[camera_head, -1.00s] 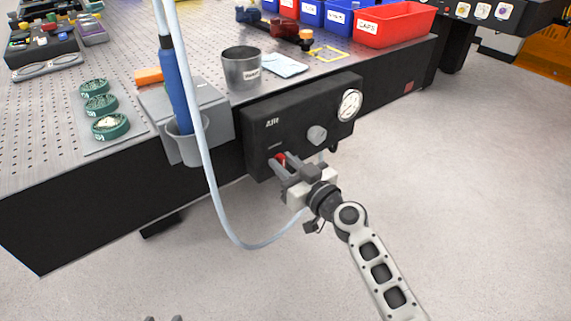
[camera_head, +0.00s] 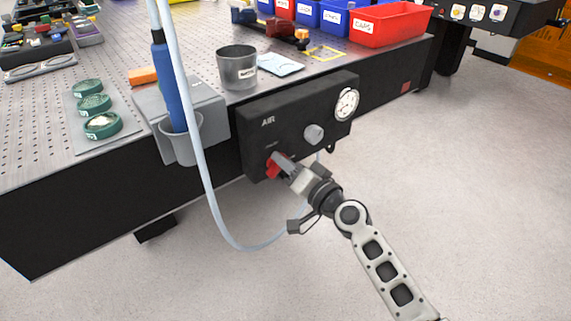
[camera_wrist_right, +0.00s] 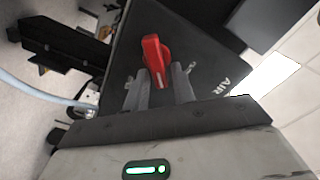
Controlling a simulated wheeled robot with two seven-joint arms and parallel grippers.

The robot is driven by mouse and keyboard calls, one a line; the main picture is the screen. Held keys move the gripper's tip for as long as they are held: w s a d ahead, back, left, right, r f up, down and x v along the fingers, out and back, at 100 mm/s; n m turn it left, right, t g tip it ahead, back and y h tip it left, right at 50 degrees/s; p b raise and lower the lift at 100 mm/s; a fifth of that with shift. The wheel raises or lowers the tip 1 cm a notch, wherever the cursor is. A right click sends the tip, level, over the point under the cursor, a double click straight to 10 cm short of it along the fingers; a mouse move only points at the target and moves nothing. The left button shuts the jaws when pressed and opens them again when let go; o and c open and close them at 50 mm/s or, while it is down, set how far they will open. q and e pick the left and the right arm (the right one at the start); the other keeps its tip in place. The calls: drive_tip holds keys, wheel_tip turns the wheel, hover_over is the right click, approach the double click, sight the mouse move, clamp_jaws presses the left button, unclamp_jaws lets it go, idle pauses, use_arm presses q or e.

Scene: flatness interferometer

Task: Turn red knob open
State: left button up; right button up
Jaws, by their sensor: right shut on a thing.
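The red knob (camera_head: 271,168) sits low on the left of the black AIR panel (camera_head: 257,146) on the table's front side. In the right wrist view the knob (camera_wrist_right: 154,55) stands out from the dark panel face, with its lower end between the two fingers. My right gripper (camera_head: 283,164) is shut on the knob, and its fingers hide part of it. The gripper also shows in the wrist view (camera_wrist_right: 164,86), with a finger on each side of the knob. My left gripper is not in the frames.
A grey knob (camera_head: 314,133) and a round gauge (camera_head: 346,103) are on the same panel. A pale hose (camera_head: 206,190) hangs in a loop left of my right arm. A grey holder (camera_head: 180,148) with a blue-handled tool is beside the panel. The floor to the right is clear.

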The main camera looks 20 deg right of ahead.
drive_tip(key=shift+f+m, duration=0.25)
drive_tip(key=shift+m, duration=1.1)
drive_tip(key=shift+f+m, duration=0.2)
drive_tip(key=shift+m, duration=1.1)
drive_tip(key=shift+f+m, duration=0.25)
drive_tip(key=shift+m, duration=1.1)
drive_tip(key=o, duration=0.7)
drive_tip(key=shift+o, duration=0.2)
drive_tip(key=shift+d+r, duration=0.1)
